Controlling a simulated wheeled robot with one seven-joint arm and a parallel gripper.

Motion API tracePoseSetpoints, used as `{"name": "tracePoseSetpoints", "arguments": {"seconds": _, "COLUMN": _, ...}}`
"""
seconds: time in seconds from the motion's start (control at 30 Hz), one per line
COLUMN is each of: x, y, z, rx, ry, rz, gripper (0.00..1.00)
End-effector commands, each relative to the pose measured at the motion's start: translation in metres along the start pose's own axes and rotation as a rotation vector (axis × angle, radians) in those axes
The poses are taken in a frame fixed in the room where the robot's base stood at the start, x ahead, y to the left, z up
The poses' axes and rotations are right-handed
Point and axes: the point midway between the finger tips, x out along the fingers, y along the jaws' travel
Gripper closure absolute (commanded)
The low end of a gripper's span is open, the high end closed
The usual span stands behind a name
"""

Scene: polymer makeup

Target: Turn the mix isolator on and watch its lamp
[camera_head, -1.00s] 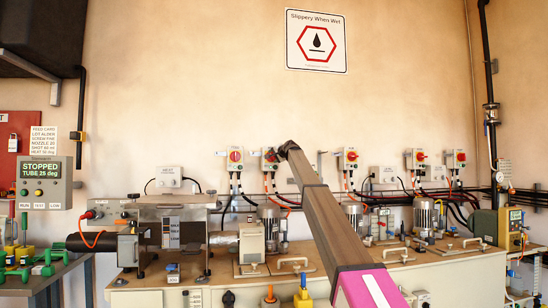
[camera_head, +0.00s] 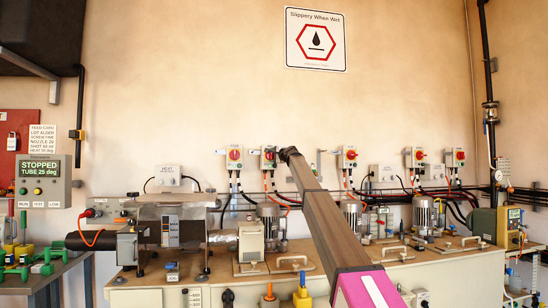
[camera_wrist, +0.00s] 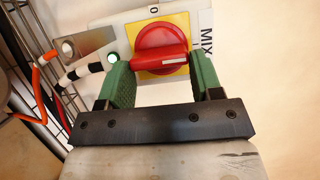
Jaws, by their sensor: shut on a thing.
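The mix isolator (camera_wrist: 135,37) is a pale box with a yellow plate and a red rotary knob (camera_wrist: 160,48). The knob's white mark points right, towards the MIX label (camera_wrist: 207,34), and away from the "0" at the top. A small round lamp (camera_wrist: 112,57) on the box looks pale green and bright. My gripper (camera_wrist: 160,80) has its green fingers on either side of the knob and is shut on it. In the head view the isolator (camera_head: 268,161) is on the wall, partly hidden by my gripper (camera_head: 283,154).
Similar isolators hang nearby, one to the left (camera_head: 234,157) and one to the right (camera_head: 349,157). Cables run below them. A bench (camera_head: 430,264) with motors and handles stands in front.

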Motion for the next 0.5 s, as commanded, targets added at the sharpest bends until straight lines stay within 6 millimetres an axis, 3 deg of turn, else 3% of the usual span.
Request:
{"name": "tracePoseSetpoints", "arguments": {"seconds": 0.3, "x": 0.0002, "y": 0.0006, "z": 0.0002, "rx": 0.005, "ry": -0.001, "rz": 0.000, "gripper": 0.64}}
{"name": "tracePoseSetpoints", "arguments": {"seconds": 0.33, "x": 0.0002, "y": 0.0006, "z": 0.0002, "rx": 0.005, "ry": -0.001, "rz": 0.000, "gripper": 0.34}}
{"name": "tracePoseSetpoints", "arguments": {"seconds": 0.4, "x": 0.0001, "y": 0.0005, "z": 0.0002, "rx": 0.004, "ry": -0.001, "rz": 0.000, "gripper": 0.15}}
{"name": "tracePoseSetpoints", "arguments": {"seconds": 0.5, "x": 0.0001, "y": 0.0004, "z": 0.0002, "rx": 0.003, "ry": 0.000, "rz": 0.000, "gripper": 0.15}}
